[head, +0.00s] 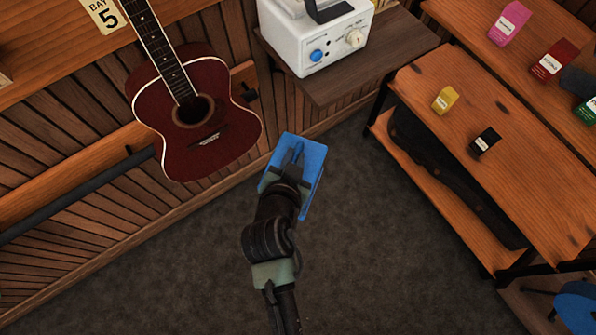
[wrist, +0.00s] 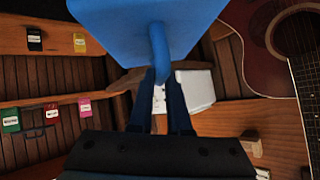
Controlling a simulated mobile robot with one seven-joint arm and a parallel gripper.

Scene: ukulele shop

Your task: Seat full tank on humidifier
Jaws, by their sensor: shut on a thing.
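A blue tank (head: 312,160) is in my gripper (head: 294,158), held in the air over the grey floor in the head view. In the wrist view, the blue tank (wrist: 145,25) fills the top middle, and the fingers of my gripper (wrist: 160,85) are shut on its curved blue handle (wrist: 159,55). The white humidifier (head: 315,45) stands on a dark wooden shelf at the top of the head view. It has a blue button, a pale knob and a dark part on top. In the wrist view, part of the white humidifier (wrist: 195,90) shows behind the fingers.
A red guitar (head: 195,120) hangs on the wall left of the tank. The dark shelf (head: 375,60) has bare room right of the humidifier. A wooden table (head: 480,110) at right holds yellow and black boxes, with more boxes behind. The floor (head: 390,240) is clear.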

